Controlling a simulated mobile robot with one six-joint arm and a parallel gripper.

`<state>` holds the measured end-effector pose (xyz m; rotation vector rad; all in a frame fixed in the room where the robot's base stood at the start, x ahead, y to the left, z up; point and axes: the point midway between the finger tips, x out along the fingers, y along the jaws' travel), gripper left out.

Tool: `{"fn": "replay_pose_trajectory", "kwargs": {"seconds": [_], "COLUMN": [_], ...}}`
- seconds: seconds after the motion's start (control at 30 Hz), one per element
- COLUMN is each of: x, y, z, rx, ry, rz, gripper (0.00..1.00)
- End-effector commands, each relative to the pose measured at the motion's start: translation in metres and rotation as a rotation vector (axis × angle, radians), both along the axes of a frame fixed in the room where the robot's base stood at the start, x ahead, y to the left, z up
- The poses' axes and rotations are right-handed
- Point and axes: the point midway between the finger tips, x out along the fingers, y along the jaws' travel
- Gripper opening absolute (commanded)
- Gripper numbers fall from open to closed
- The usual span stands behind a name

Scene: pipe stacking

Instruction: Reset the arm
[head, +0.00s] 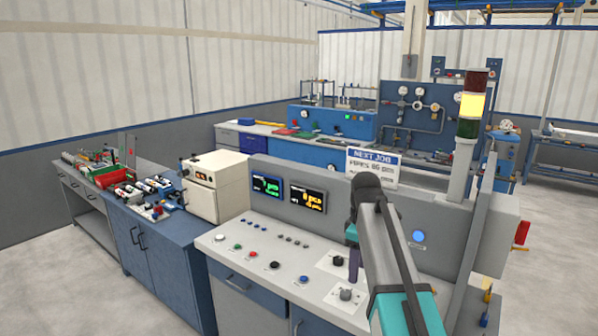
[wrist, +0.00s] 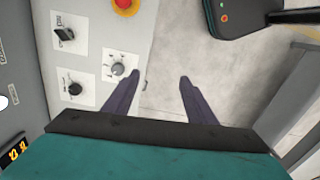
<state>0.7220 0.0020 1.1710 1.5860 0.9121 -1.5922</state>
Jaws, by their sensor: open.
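My arm reaches over the grey control console (head: 235,262) in the head view. My gripper (wrist: 160,76) is open and empty in the wrist view, its two dark purple fingers spread apart with floor showing between them. In the head view a purple finger of my gripper (head: 355,262) points down over the right part of the console, partly hidden by the arm. In the wrist view the left finger's tip overlaps a grey knob (wrist: 118,69) on the panel. I cannot tell how far above the panel it is.
A black knob (wrist: 75,89), a black switch (wrist: 64,32) and a red button (wrist: 124,4) sit near the fingers. The console's upright panel carries two displays (head: 309,200). A signal tower (head: 470,105) stands at right. Open floor (wrist: 220,90) lies beyond the panel edge.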

Motion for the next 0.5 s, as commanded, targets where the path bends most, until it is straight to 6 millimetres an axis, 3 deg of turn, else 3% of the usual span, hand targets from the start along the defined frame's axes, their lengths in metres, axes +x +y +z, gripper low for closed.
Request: {"fn": "replay_pose_trajectory", "kwargs": {"seconds": [0.37,0.5], "x": [-0.004,-0.009], "y": [-0.004,-0.004], "z": [-0.053,-0.083], "rx": [0.0,-0.001], "ry": [0.061,0.098], "rz": [-0.005,-0.005], "gripper": [0.51,0.51]}}
